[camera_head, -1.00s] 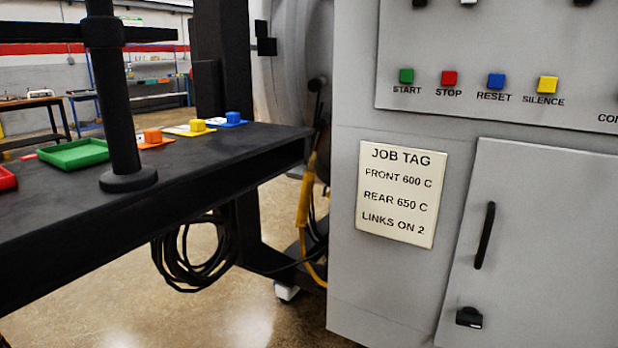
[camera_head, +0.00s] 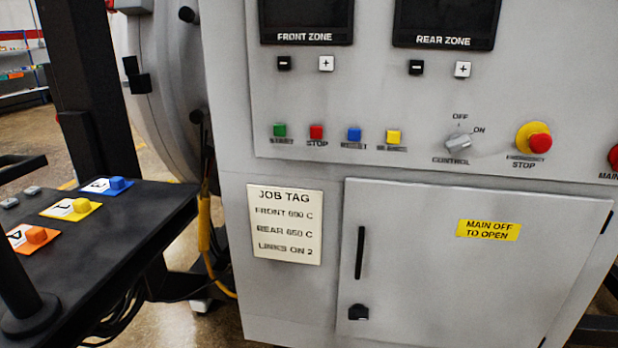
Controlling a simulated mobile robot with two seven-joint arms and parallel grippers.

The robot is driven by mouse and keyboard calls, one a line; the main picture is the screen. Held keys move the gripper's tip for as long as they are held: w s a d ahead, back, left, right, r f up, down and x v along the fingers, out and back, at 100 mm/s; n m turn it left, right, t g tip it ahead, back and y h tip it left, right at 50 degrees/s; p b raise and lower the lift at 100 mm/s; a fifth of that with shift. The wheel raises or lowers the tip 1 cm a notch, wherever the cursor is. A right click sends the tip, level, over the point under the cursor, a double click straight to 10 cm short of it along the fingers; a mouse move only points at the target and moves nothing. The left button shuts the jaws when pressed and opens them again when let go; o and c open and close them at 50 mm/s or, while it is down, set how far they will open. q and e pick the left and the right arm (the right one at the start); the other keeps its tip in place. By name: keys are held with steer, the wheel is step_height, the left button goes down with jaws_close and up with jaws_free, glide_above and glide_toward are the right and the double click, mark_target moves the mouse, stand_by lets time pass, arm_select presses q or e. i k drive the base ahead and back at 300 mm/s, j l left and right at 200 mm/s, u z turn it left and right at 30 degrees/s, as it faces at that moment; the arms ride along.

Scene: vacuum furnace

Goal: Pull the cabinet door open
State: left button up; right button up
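The cabinet door (camera_head: 455,285) is a grey panel low on the front of the grey control cabinet. It looks shut, flush with the cabinet front. A black vertical handle (camera_head: 360,253) is on its left side, with a black latch knob (camera_head: 358,312) below it. A yellow label (camera_head: 488,230) on the door reads "MAIN OFF TO OPEN". Hinges show at the door's right edge. Neither of my grippers is in view.
Above the door are a control switch (camera_head: 459,142), a red emergency stop (camera_head: 539,141) and a partly cut-off red main switch (camera_head: 614,157). A job tag (camera_head: 285,224) is left of the door. A black table (camera_head: 120,235) with coloured buttons stands at left.

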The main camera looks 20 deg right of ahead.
mark_target(431, 265)
steer(key=z, duration=1.55)
